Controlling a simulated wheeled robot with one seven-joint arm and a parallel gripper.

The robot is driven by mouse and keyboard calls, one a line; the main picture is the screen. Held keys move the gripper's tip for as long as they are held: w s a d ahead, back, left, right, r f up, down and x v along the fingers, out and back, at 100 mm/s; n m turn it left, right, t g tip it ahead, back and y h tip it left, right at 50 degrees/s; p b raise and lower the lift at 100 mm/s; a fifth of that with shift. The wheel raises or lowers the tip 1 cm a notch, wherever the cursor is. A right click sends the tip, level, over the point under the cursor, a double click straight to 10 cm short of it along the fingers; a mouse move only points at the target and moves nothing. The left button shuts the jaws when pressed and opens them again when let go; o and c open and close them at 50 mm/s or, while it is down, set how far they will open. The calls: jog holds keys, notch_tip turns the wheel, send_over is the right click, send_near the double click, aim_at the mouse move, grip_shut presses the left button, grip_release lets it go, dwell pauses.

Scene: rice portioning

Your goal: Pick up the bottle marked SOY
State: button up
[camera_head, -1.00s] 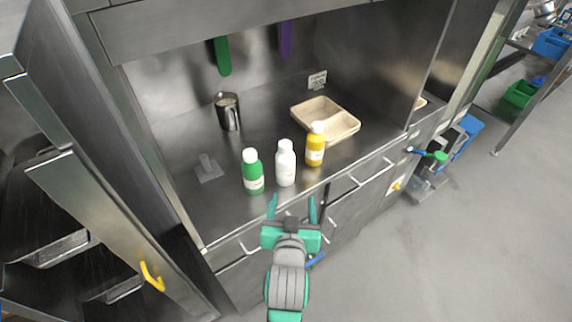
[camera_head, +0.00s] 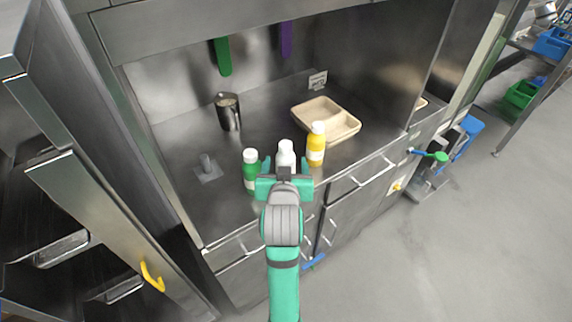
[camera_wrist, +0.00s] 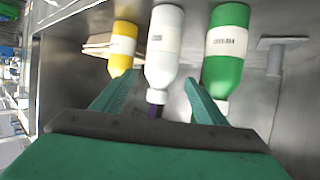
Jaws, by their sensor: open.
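Three bottles stand in a row on the steel counter: a green one (camera_head: 250,168), a white one (camera_head: 286,150) and a yellow one (camera_head: 316,146). Their labels are too small or blurred to read, so I cannot tell which says SOY. My gripper (camera_head: 286,168) is open at the white bottle and hides its lower part in the head view. In the wrist view the white bottle (camera_wrist: 164,45) appears between the two open fingers (camera_wrist: 160,78), with the yellow bottle (camera_wrist: 122,45) to the left and the green bottle (camera_wrist: 226,50) to the right.
A beige divided tray (camera_head: 340,133) lies behind the yellow bottle. A metal cup (camera_head: 228,112) stands further back left, and a small upright post on a plate (camera_head: 207,168) is left of the green bottle. A small sign (camera_head: 317,80) stands at the back wall.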

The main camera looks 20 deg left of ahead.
jog(key=x, duration=0.5)
jog(key=shift+w+f, duration=0.1)
jog(key=shift+f, duration=0.05)
jog(key=shift+d, duration=0.1)
jog(key=shift+c, duration=1.1)
jog(key=shift+a, duration=0.2)
jog(key=c, duration=1)
jog(key=shift+c, duration=0.6)
jog(key=shift+d, duration=0.1)
